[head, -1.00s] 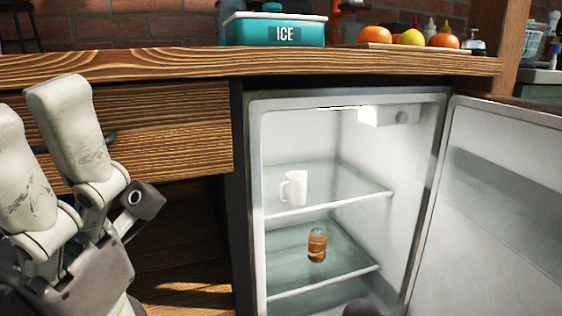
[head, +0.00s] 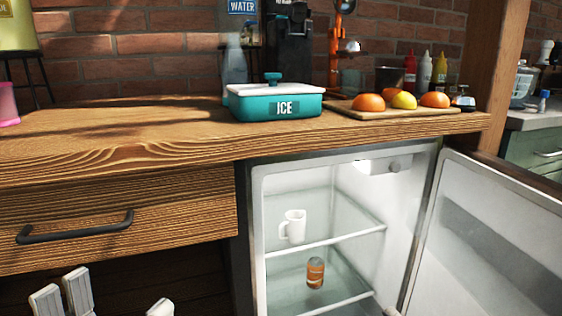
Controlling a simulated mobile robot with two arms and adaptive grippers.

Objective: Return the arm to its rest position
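My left gripper (head: 112,298) shows at the bottom left edge, below the drawer. Only the pale tips of its fingers are in view. Two tips stand close together, and a third is apart to their right with a clear gap between, so it looks open and empty. The rest of the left arm is below the picture. My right gripper cannot be made out. A small pale tip at the bottom edge by the fridge opening is too little to identify.
The fridge door (head: 490,235) stands open to the right. A white mug (head: 294,224) and an orange-brown can (head: 315,272) sit on separate shelves. The wooden counter (head: 120,135) overhangs a drawer with a dark handle (head: 75,226). A teal ice box (head: 255,106) and a fruit board (head: 365,116) are on top.

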